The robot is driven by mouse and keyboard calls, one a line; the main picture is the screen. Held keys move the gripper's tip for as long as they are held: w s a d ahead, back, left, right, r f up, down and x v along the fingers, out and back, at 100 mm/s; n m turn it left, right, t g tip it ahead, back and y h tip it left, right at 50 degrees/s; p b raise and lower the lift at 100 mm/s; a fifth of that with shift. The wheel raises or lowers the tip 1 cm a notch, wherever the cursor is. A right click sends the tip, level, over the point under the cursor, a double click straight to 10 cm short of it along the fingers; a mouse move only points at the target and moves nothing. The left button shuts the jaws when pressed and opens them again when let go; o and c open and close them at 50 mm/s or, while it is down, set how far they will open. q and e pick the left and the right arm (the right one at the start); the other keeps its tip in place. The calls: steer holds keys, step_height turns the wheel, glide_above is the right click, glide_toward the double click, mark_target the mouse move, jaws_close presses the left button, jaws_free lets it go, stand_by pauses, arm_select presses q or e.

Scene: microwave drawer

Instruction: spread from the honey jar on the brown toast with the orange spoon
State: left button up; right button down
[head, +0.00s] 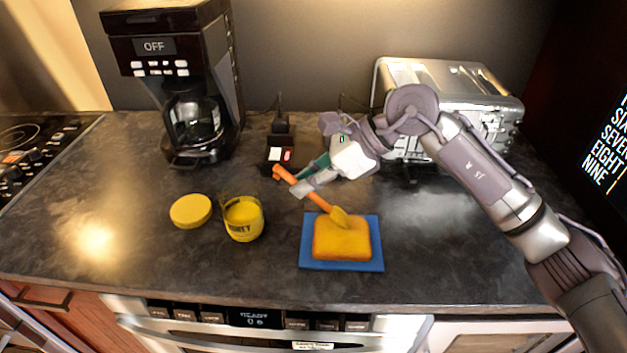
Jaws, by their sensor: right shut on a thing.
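The honey jar (243,219) stands open on the counter, yellow inside. Its yellow lid (190,211) lies flat to its left. The brown toast (342,240) lies on a blue board (342,266) right of the jar; its top is golden yellow. My right gripper (302,188) is shut on the handle of the orange spoon (315,199). The spoon slants down to the right, and its yellow-coated head is over the toast's top edge. I cannot tell whether it touches. My left gripper is not in view.
A coffee maker (180,80) stands at the back left and a silver toaster (450,88) at the back right, behind my right arm. A small dark box (280,150) with a red switch sits at the back middle. The front counter is clear.

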steer(key=shift+a, duration=0.2)
steer(key=shift+a, duration=1.25)
steer(key=shift+d+f+b, duration=0.1)
steer(key=shift+d+b, duration=0.05)
steer(key=shift+b, duration=0.15)
steer(key=shift+d, duration=1.3)
steer(key=shift+b, duration=0.3)
steer(key=shift+d+b, duration=0.35)
steer(key=shift+d, duration=1)
steer(key=shift+a, duration=0.25)
steer(key=shift+a, duration=1.15)
